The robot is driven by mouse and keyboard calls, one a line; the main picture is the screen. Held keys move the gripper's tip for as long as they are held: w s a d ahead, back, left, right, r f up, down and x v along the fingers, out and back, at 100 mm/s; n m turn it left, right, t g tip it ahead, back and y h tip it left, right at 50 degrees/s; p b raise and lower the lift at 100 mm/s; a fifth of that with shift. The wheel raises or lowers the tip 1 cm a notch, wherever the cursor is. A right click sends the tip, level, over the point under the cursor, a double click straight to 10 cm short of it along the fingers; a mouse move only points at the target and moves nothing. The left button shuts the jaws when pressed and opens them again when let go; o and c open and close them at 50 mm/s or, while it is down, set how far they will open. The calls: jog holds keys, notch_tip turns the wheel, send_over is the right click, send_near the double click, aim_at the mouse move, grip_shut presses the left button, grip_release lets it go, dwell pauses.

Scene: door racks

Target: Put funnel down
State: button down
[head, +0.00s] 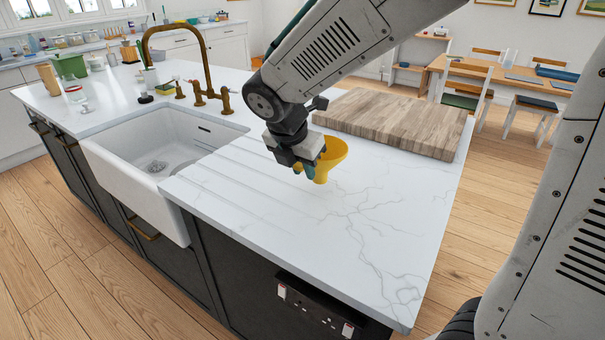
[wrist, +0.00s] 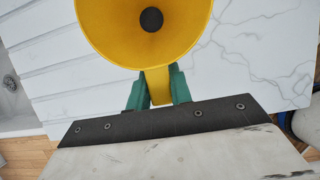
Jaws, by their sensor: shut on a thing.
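A yellow funnel (head: 332,155) is in my gripper (head: 303,170) over the white marble worktop (head: 370,230) in the head view. It is upright, with its wide mouth up. In the wrist view the funnel (wrist: 185,40) fills the top middle, and its dark round spout hole shows in the centre. My gripper's green fingers (wrist: 158,92) are shut on the yellow tab at the funnel's near side. The spout's lower end is close to the worktop; I cannot tell whether it touches.
A thick wooden board (head: 395,120) lies just behind the funnel. A white sink (head: 155,150) with a brass tap (head: 208,90) is to the left, beside draining grooves. The worktop to the right and front is clear, up to its edge.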

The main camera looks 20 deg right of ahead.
jog(key=shift+w+d+f, duration=0.2)
jog(key=shift+w+f, duration=0.45)
jog(key=shift+f, duration=0.3)
jog(key=shift+w+d+f, duration=0.15)
jog(key=shift+w+f, duration=0.45)
jog(key=shift+f, duration=0.3)
jog(key=shift+f, duration=0.1)
jog(key=shift+f, duration=0.1)
jog(key=c, duration=1.3)
grip_release()
jog(key=shift+o, duration=0.2)
